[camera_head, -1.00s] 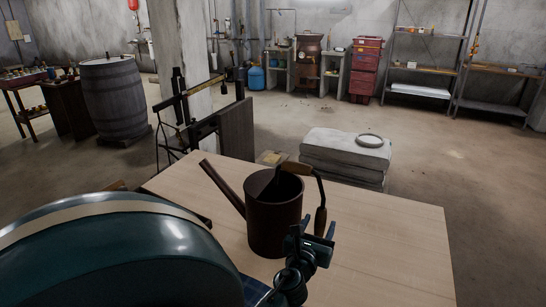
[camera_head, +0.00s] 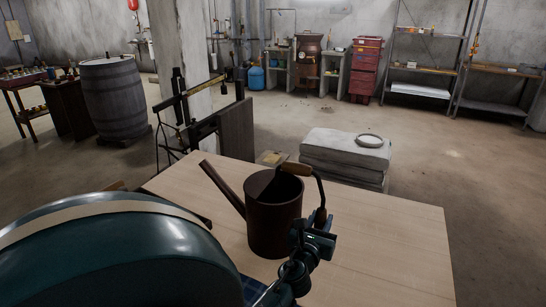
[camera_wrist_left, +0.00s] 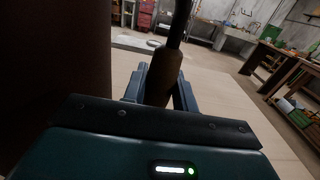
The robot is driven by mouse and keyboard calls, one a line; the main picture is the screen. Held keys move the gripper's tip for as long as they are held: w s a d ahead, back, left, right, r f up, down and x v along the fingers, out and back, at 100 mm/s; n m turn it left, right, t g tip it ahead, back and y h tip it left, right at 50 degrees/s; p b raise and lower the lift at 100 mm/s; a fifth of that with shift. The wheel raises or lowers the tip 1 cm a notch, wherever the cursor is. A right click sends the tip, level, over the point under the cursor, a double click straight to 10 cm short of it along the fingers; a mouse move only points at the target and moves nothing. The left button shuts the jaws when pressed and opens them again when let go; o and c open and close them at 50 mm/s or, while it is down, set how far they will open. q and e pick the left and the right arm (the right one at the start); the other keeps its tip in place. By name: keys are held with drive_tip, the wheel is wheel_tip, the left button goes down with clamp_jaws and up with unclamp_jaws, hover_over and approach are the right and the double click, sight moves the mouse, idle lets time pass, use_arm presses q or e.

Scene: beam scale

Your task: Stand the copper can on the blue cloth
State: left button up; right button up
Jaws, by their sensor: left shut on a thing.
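The copper can (camera_head: 274,225) is a dark brown watering can with a long spout and wooden grips on its handle. It stands upright on the pale wooden table. My left gripper (camera_head: 321,226) is shut on the lower wooden grip of the handle, at the can's right side. In the left wrist view the grip (camera_wrist_left: 162,75) is between the fingers, and the can's dark wall (camera_wrist_left: 55,60) fills the left. Part of a blue checked cloth (camera_head: 254,290) shows at the table's near edge, mostly hidden behind my own arm. My right gripper is not in view.
The table top (camera_head: 385,235) is clear to the right of the can. A beam scale (camera_head: 185,110) with a dark panel stands beyond the table's far left. A stack of grey slabs (camera_head: 345,155) with a ring on top lies behind the table.

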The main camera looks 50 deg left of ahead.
use_arm(q)
clamp_jaws()
drive_tip(key=shift+r, duration=0.35)
wheel_tip(320, 180, up, 8)
drive_tip(key=p, duration=0.5)
drive_tip(key=shift+r, duration=0.85)
drive_tip(key=shift+d, duration=0.3)
drive_tip(key=s+d+r+m+t+h, duration=0.1)
drive_tip(key=s+d+m+h, duration=0.2)
drive_tip(key=d, duration=0.8)
drive_tip(key=s+d+r+m+t+h, duration=0.1)
drive_tip(key=s+d+m+h, duration=0.2)
drive_tip(key=d, duration=0.7)
drive_tip(key=s+h, duration=0.2)
drive_tip(key=s, duration=0.2)
drive_tip(key=shift+d+h, duration=0.4)
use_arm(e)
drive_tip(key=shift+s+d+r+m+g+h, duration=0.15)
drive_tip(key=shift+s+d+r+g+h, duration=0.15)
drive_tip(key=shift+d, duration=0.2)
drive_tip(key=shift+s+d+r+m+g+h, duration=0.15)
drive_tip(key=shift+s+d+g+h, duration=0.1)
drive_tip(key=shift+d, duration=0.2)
